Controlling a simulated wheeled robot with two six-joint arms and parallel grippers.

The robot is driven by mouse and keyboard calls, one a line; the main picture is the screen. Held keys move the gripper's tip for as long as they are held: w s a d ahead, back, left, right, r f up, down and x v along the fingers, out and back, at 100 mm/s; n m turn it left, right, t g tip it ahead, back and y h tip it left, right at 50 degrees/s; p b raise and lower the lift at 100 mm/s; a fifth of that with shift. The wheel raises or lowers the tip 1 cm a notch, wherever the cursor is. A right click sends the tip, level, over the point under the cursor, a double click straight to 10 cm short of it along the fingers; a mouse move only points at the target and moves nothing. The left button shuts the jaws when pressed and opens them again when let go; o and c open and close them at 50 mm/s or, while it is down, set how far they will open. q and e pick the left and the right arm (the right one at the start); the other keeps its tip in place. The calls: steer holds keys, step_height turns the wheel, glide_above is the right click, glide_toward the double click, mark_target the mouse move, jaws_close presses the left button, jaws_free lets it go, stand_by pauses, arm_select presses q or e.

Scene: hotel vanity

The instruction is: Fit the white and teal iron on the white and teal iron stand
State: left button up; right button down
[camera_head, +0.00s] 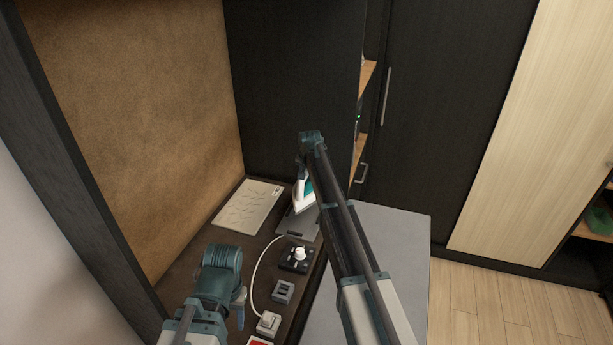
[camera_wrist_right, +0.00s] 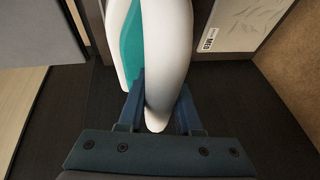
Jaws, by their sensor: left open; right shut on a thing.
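The white and teal iron (camera_head: 305,195) stands out beside my right arm at the back of the dark counter. In the right wrist view, its white curved part (camera_wrist_right: 168,60) lies between the two blue fingers of my right gripper (camera_wrist_right: 161,90), which is shut on it. In the head view my right arm hides part of the iron. A grey plate (camera_head: 296,226) shows just below the iron; I cannot tell if it belongs to the stand, or whether the iron touches it. No white and teal stand shows distinctly. My left gripper (camera_head: 239,312) is open and apart from the iron, at the counter's front left.
A pale printed sheet (camera_head: 248,207) lies left of the iron. A black box with a white knob (camera_head: 298,256), a small grey block (camera_head: 283,291) and a white plug with a cord (camera_head: 267,323) line the counter. A grey surface (camera_head: 405,230) lies right of it; dark cabinets stand behind.

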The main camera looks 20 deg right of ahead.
mark_target(307, 184)
arm_select(q)
steer(key=shift+f+b, duration=2.45)
steer(key=shift+f, duration=0.25)
arm_select(e)
steer(key=shift+f, duration=2.7)
arm_select(q)
steer(key=shift+f+b, duration=1.45)
arm_select(e)
steer(key=shift+f, duration=1.45)
steer(key=c, duration=0.5)
jaws_free()
arm_select(q)
steer(key=shift+r, duration=0.15)
arm_select(e)
steer(key=shift+s+r, duration=0.1)
steer(key=shift+r, duration=0.05)
steer(key=p+v, duration=1.2)
steer(key=v, duration=0.1)
steer(key=shift+s+r+p, duration=0.1)
steer(key=shift+r+p, duration=0.2)
steer(key=shift+p, duration=0.05)
arm_select(q)
step_height(307, 184, up, 12)
steer(key=shift+r, duration=0.15)
